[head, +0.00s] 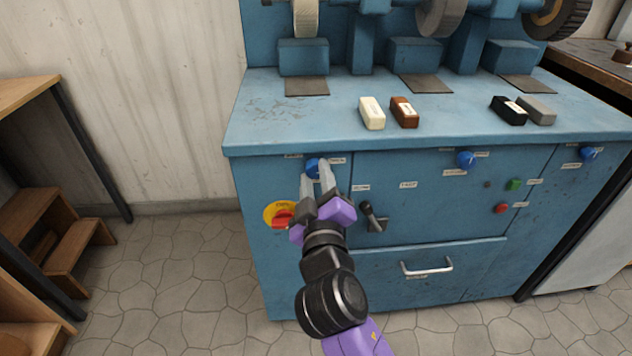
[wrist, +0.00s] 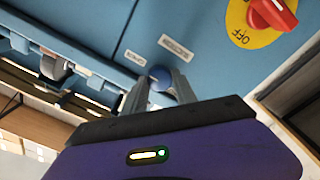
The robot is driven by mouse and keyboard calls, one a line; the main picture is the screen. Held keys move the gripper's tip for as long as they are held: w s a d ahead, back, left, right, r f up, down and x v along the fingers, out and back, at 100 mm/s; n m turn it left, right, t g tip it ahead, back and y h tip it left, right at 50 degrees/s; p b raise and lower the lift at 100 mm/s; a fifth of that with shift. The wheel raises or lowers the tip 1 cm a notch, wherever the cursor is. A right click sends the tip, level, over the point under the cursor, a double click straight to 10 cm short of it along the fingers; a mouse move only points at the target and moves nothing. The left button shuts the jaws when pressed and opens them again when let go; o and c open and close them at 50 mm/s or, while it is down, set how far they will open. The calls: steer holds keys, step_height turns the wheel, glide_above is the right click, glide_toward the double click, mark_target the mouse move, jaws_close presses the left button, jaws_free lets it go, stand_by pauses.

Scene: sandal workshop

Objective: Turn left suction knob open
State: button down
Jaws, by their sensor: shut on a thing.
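The left suction knob (head: 312,168) is a small blue knob at the upper left of the blue machine's front panel. My gripper (head: 317,172) reaches up to it, with its two grey fingers on either side of the knob. In the wrist view the knob (wrist: 160,79) shows between the fingertips of my gripper (wrist: 159,88), and the fingers are shut on it. The fingers cover part of the knob, and I cannot tell which way it is turned. Small white labels (wrist: 176,47) sit beside it.
A red switch on a yellow disc (head: 280,215) is just left of my gripper. A black crank handle (head: 373,217) is to its right. Two more blue knobs (head: 466,160) (head: 587,153) are farther right. Coloured blocks (head: 404,112) lie on the machine top. Wooden steps (head: 50,240) stand at left.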

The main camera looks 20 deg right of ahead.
steer(key=shift+f, duration=0.1)
stand_by(0.3)
steer(key=c, duration=1)
jaws_free()
steer(key=v, duration=0.7)
steer(key=shift+s+p, duration=0.3)
steer(key=shift+s, duration=0.1)
steer(key=shift+a, duration=0.15)
